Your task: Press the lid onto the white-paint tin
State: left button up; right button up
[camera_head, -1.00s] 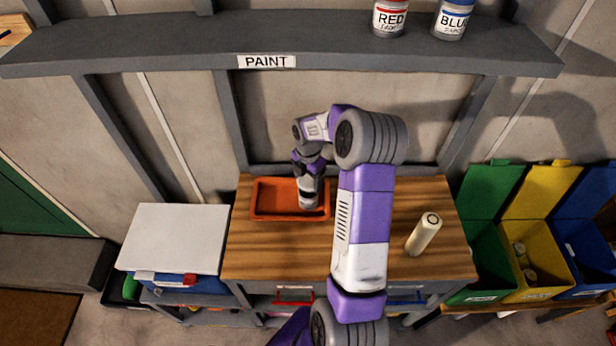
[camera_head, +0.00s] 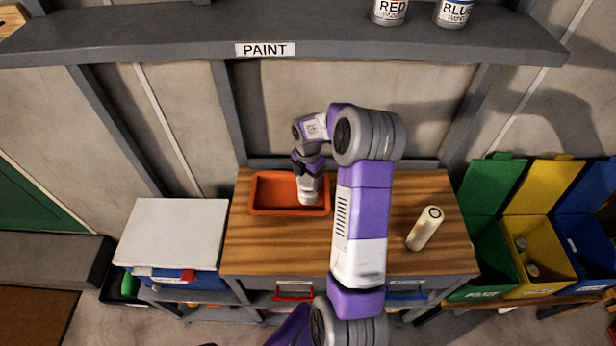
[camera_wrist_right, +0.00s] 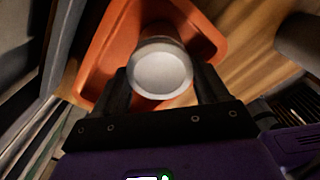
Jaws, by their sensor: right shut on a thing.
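A tin with a pale, round top (camera_wrist_right: 160,72) sits between the fingers of my right gripper (camera_wrist_right: 165,82) in the right wrist view. I take it to be the white-paint tin. I cannot tell whether its pale top is a lid or paint. The right gripper is shut on it, over the orange tray (camera_wrist_right: 207,42). In the head view, the right gripper (camera_head: 308,198) points down at the right part of the orange tray (camera_head: 262,210); my own wrist hides most of the tin there. No separate lid is visible. My left gripper is not in view.
A shelf (camera_head: 200,40) above holds a red-paint tin (camera_head: 389,10) and a blue-paint tin (camera_head: 453,12). Colored bins (camera_head: 540,270) stand at right, a white-topped box (camera_head: 175,232) at left.

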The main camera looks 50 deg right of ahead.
jog(key=shift+f, duration=0.6)
dwell(1.2)
jog(key=o, duration=1)
jog(key=shift+r, duration=0.1)
jog(key=shift+r+p, duration=2.65)
jog(key=shift+r, duration=0.85)
grip_shut()
